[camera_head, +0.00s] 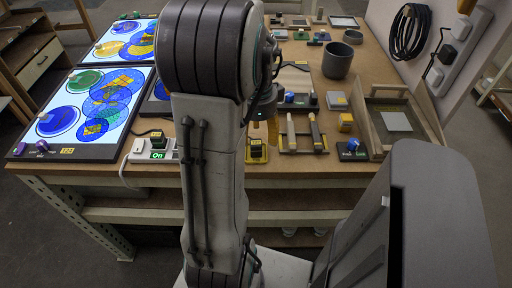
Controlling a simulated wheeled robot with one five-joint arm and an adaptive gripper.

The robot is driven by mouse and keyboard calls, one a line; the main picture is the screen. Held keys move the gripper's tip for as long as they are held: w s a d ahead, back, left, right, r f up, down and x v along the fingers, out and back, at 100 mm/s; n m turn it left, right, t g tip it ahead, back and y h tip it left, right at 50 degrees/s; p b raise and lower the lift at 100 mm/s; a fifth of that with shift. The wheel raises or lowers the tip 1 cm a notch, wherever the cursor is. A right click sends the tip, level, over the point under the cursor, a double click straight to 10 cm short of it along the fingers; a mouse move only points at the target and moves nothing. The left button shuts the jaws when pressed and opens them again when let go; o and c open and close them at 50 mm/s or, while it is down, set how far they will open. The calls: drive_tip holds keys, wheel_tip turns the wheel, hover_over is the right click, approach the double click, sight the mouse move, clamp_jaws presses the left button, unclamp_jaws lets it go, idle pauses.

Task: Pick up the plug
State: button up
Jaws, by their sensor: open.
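A black plug-like piece (257,148) sits on a small yellow base near the front edge of the workbench. Another black plug (157,138) is on the white power strip (138,151) at the front left, beside its lit "On" switch. My gripper (272,135) hangs just above and right of the piece on the yellow base, pointing down. It is open, and I see nothing between its fingers. My own arm hides much of it, so I cannot tell whether it touches anything.
Lit panels with coloured glass circles (127,77) fill the bench's left side. A grey cup (338,60) stands farther back.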

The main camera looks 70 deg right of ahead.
sight(258, 143)
drive_tip(key=shift+f, duration=2.1)
drive_tip(key=shift+d, duration=0.1)
drive_tip(key=shift+c, duration=0.4)
clamp_jaws()
